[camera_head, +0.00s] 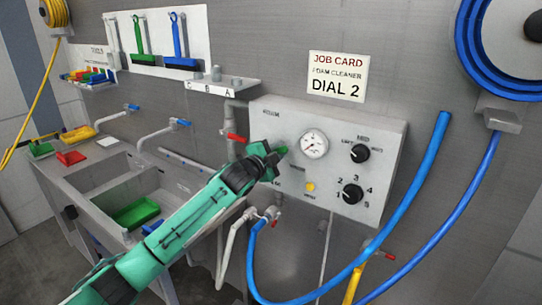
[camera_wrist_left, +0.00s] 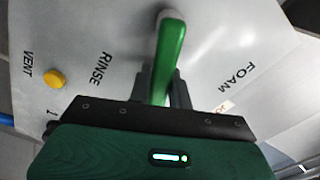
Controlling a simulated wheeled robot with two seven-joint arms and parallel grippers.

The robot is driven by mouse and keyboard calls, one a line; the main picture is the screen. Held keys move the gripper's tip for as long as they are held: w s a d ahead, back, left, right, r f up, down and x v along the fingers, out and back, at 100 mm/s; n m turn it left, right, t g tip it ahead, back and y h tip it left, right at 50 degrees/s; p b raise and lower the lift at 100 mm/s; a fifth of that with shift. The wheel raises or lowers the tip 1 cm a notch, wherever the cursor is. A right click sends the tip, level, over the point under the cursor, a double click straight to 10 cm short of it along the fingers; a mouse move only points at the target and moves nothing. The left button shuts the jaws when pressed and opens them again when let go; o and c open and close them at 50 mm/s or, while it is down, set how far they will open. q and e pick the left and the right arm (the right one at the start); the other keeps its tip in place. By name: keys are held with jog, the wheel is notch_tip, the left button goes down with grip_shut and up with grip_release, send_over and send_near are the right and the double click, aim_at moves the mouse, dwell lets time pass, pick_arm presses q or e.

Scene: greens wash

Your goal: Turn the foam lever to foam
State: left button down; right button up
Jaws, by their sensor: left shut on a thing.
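The foam lever has a green handle (camera_wrist_left: 171,50) with a pale end at the top of the left wrist view. It lies between the RINSE label (camera_wrist_left: 100,69) on the left and the FOAM label (camera_wrist_left: 236,79) on the right, at neither word. My left gripper (camera_wrist_left: 160,88) is shut on the handle, with dark fingers on both sides of it. In the head view my left gripper (camera_head: 272,160) is at the left part of the grey control box (camera_head: 385,145) and hides most of the lever there. My right gripper is not in view.
A pressure gauge (camera_head: 314,144) and two black knobs, the upper (camera_head: 360,153) and the lower (camera_head: 352,193), are right of the gripper. A yellow button (camera_head: 310,187) is below the gauge. A blue hose (camera_head: 405,205) hangs before the box's right side. Sinks (camera_head: 110,200) stand left.

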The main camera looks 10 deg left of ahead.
aim_at(271, 133)
pick_arm(q)
jog(key=shift+a+r+n, duration=0.1)
jog(key=shift+r+n, duration=0.15)
jog(key=shift+n, duration=0.25)
jog(key=shift+w+a+r+n+p, duration=0.1)
jog(key=shift+a+r+n+p, duration=0.1)
jog(key=shift+n, duration=0.25)
jog(key=shift+w+a+r+n+p, duration=0.1)
jog(key=shift+r+n+p, duration=0.1)
jog(key=shift+n, duration=0.25)
jog(key=n, duration=0.2)
jog(key=shift+w+a+r+n, duration=0.1)
jog(key=shift+a+r+n, duration=0.3)
jog(key=n, duration=0.1)
jog(key=a+n, duration=0.1)
jog(key=shift+w+r+n+p, duration=0.2)
jog(key=shift+r+n+p, duration=0.05)
jog(key=shift+n+p, duration=0.1)
jog(key=shift+w+a+r+n, duration=0.15)
jog(key=shift+a+n, duration=0.35)
jog(key=shift+n, duration=0.65)
jog(key=shift+w+a+n, duration=0.15)
jog(key=shift+a+n, duration=0.2)
jog(key=shift+n, duration=0.45)
jog(key=shift+a+n, duration=0.15)
jog(key=shift+n, duration=0.15)
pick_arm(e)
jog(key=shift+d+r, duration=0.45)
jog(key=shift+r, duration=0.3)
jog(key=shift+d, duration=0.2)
